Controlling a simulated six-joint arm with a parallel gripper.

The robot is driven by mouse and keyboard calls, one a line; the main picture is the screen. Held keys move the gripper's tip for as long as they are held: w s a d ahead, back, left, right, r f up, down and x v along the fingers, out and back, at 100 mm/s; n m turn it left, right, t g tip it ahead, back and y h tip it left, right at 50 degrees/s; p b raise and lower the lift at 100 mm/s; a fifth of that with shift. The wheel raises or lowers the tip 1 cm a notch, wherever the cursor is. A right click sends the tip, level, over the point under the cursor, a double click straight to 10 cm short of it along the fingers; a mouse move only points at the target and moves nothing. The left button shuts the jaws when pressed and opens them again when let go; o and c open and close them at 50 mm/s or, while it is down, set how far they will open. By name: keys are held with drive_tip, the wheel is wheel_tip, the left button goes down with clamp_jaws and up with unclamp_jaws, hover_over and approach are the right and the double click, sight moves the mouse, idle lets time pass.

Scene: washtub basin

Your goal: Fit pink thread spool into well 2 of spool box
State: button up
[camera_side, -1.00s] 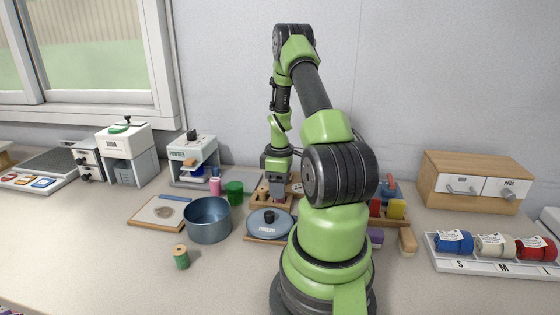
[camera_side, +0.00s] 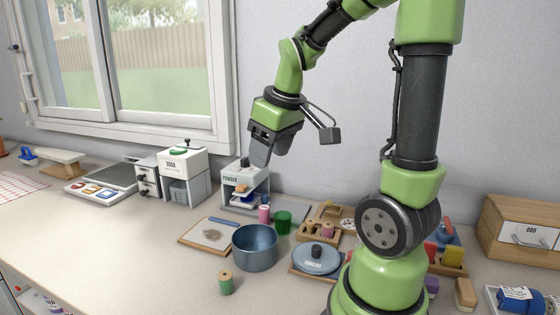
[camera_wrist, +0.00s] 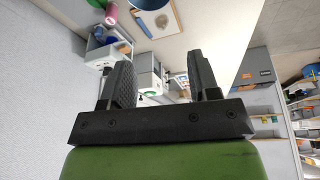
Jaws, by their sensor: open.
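The pink thread spool (camera_side: 326,231) sits in the wooden spool box (camera_side: 308,233) in the side view, its pale top showing above the box. I cannot tell the well's number or how deep the spool sits. My gripper (camera_side: 263,150) is open and empty, high above the counter in front of the wall and well to the left of the box. Its two fingers also show apart in the wrist view (camera_wrist: 162,78), with nothing between them. The spool and box are not clearly visible in the wrist view.
A blue pot (camera_side: 255,248), a pink cylinder (camera_side: 264,214), a green cylinder (camera_side: 283,222) and a lid (camera_side: 318,258) stand near the box. A green spool (camera_side: 225,284) stands in front. The powder dispenser (camera_side: 243,183) is below my gripper. The front left counter is clear.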

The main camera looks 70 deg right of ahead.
drive_tip(key=s+a+r+m+t+y, duration=0.1)
drive_tip(key=s+a+r, duration=0.1)
drive_tip(key=a, duration=0.5)
drive_tip(key=s+a+r+t+y, duration=0.2)
drive_tip(key=s+a, duration=0.3)
drive_tip(key=a, duration=0.2)
drive_tip(key=shift+a+m+t, duration=0.3)
drive_tip(key=shift+m, duration=0.1)
